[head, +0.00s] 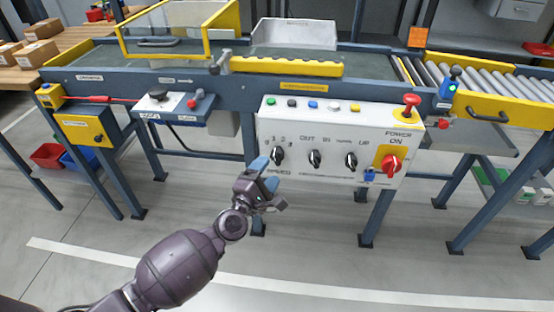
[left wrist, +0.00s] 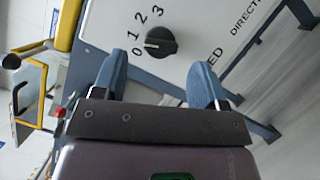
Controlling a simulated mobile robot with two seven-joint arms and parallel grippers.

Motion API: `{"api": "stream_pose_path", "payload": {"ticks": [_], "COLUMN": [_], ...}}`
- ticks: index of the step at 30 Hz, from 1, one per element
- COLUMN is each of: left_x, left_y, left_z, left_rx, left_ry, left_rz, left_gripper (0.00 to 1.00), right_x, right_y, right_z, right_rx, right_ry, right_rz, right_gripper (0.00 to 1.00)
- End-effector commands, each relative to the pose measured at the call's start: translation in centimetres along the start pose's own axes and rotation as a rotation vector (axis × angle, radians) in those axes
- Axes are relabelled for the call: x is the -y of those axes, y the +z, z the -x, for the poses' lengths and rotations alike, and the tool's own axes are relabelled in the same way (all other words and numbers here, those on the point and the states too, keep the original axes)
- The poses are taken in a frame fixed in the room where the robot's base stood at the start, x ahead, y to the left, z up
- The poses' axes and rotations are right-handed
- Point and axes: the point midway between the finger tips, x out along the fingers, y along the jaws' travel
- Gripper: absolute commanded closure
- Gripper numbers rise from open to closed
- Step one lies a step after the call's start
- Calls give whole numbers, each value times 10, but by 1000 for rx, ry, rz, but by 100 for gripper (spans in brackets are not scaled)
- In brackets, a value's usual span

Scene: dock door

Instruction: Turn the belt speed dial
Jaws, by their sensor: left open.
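The belt speed dial (head: 278,156) is a black knob at the left end of the white control panel (head: 330,184), with the numbers 0 to 3 around it. In the left wrist view the dial (left wrist: 160,42) lies just beyond and between my fingertips, and its white mark points towards the 0 and 1 side. My left gripper (head: 265,174) is open, its blue fingers just in front of and slightly below the dial. In the left wrist view the gripper (left wrist: 158,76) is empty. Whether a finger touches the panel cannot be told. My right gripper is not in view.
Other black dials (head: 314,158) and a red power switch (head: 390,165) sit to the right on the panel. A red mushroom button (head: 411,103) stands on its top. A small control box (head: 170,106) is at the left. Conveyor legs stand below; the floor in front is clear.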

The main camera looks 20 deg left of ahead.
Motion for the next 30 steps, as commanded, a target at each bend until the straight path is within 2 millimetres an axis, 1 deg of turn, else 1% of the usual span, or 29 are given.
{"api": "stream_pose_path", "payload": {"ticks": [1,4,10,15,23,26,30], "left_x": [1,1,2,1,0,0,0], "left_y": [0,0,0,0,0,0,0], "left_z": [-9,-24,-44,-51,-52,-52,-52], "left_rx": [0,0,0,0,0,0,0], "left_ry": [0,0,-2,-2,-1,-1,-1], "left_rz": [0,0,0,-2,-1,-1,-1], "left_gripper": [34,34,34,34,34,48,69], "right_x": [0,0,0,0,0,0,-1], "right_y": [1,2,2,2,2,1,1], "right_z": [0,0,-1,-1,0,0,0], "right_rx": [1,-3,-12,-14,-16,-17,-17], "right_ry": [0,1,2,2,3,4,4], "right_rz": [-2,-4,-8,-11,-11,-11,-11], "right_gripper": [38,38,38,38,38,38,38]}}
